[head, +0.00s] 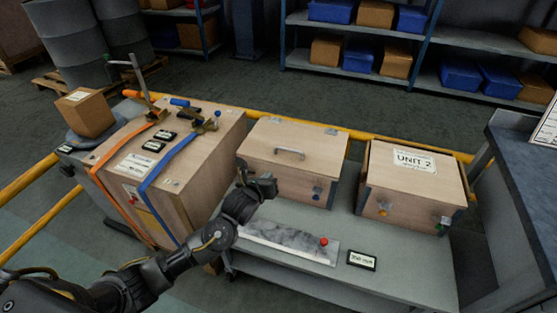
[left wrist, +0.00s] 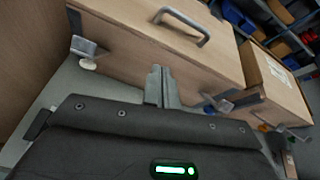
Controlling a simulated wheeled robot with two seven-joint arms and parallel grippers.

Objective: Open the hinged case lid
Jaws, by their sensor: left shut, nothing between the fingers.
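The wooden case (head: 292,152) in the middle of the bench has a flat lid with a grey bar handle (head: 289,153); the lid lies closed. In the left wrist view the handle (left wrist: 182,24) stands on the lid above the front wall. A metal latch (left wrist: 86,47) with a white knob sits at the left of that wall, and another latch (left wrist: 234,100) with a blue knob at the right. My left gripper (head: 266,184) is shut and empty at the case's front left. Its fingers (left wrist: 157,82) point at the front wall between the latches; contact is unclear.
A second wooden case marked UNIT 2 (head: 412,185) stands to the right. A larger strapped crate (head: 170,165) stands to the left. A metal plate with a red knob (head: 290,240) and a small label (head: 362,260) lie on the bench in front.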

